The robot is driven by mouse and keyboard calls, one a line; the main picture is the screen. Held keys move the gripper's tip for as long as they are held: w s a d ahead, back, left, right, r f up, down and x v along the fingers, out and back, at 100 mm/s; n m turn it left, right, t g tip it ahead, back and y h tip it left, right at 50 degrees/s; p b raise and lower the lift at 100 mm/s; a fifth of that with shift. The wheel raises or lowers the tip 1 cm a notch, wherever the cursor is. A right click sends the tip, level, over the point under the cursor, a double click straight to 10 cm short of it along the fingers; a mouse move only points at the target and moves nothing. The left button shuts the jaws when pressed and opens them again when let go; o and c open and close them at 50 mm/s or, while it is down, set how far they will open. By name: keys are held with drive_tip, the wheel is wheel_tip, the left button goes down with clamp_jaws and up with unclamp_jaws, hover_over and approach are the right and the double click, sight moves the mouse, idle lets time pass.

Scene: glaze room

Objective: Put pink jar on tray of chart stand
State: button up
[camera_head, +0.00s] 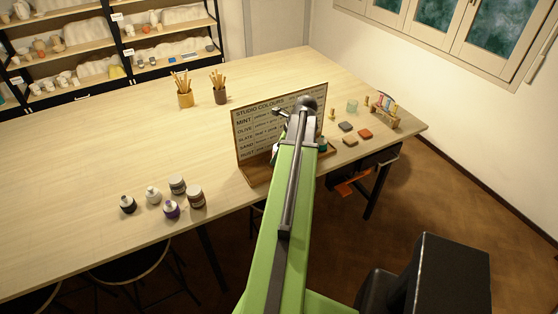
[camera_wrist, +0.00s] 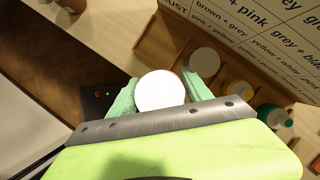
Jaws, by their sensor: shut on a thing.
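The chart stand (camera_head: 280,125) stands near the table's front edge, its lettered board facing me. Its wooden tray (camera_head: 256,173) runs along the foot of the board; the wrist view shows the tray too (camera_wrist: 160,33). In that view my gripper (camera_wrist: 160,88) is shut on a round jar with a white top (camera_wrist: 160,92). The jar's sides are hidden, so I cannot see its pink colour. It appears just beside the tray's front edge; I cannot tell its height. In the head view my arm hides the gripper and the held jar.
On the tray stand a pale-topped round thing (camera_wrist: 203,62), a yellow-topped jar (camera_wrist: 240,94) and a green jar with a white cap (camera_wrist: 274,117). Several bottles and jars (camera_head: 171,208) stand left on the table. Brush pots (camera_head: 184,97) stand behind. Coloured blocks (camera_head: 365,134) lie right.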

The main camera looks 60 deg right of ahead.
drive_tip(key=w+f+b, duration=0.2)
drive_tip(key=w, duration=0.1)
drive_tip(key=w+f+b, duration=0.1)
drive_tip(key=w+f, duration=0.1)
drive_tip(key=w, duration=0.1)
drive_tip(key=w+f+b, duration=0.2)
drive_tip(key=w, duration=0.2)
drive_tip(key=shift+a+f+b, duration=0.25)
drive_tip(key=shift+a+b, duration=0.05)
drive_tip(key=shift+a, duration=0.05)
drive_tip(key=shift+w+a, duration=0.1)
drive_tip(key=shift+w, duration=0.25)
wheel_tip(320, 180, down, 4)
drive_tip(key=b, duration=0.4)
drive_tip(key=shift+f, duration=0.2)
drive_tip(key=shift+r, duration=0.2)
drive_tip(key=shift+f, duration=0.15)
drive_tip(key=o, duration=1.6)
